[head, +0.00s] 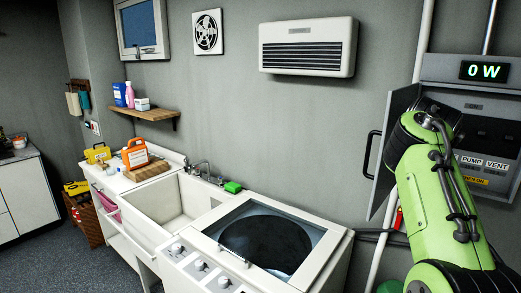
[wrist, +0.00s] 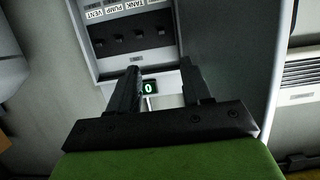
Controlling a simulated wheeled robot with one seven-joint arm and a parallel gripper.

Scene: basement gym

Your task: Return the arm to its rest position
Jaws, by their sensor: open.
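My green arm (head: 435,190) is raised at the right of the head view, in front of an open grey breaker panel (head: 497,103). Its far end points toward the panel, and the fingertips are hidden there. In the wrist view my gripper (wrist: 162,78) has its two dark fingers apart with nothing between them. The panel (wrist: 88,50) appears upside down beyond the fingers, with a row of dark switches (wrist: 140,40). The lit display (head: 484,71) reads 0 W, and part of it shows between the fingers in the wrist view (wrist: 150,87).
The panel's door (head: 391,140) stands open close to the left of my arm. A white washer (head: 335,240) and a sink (head: 160,210) line the wall. A heater (head: 307,47) hangs above. A pipe (head: 424,40) runs near the panel. Floor is clear at lower left.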

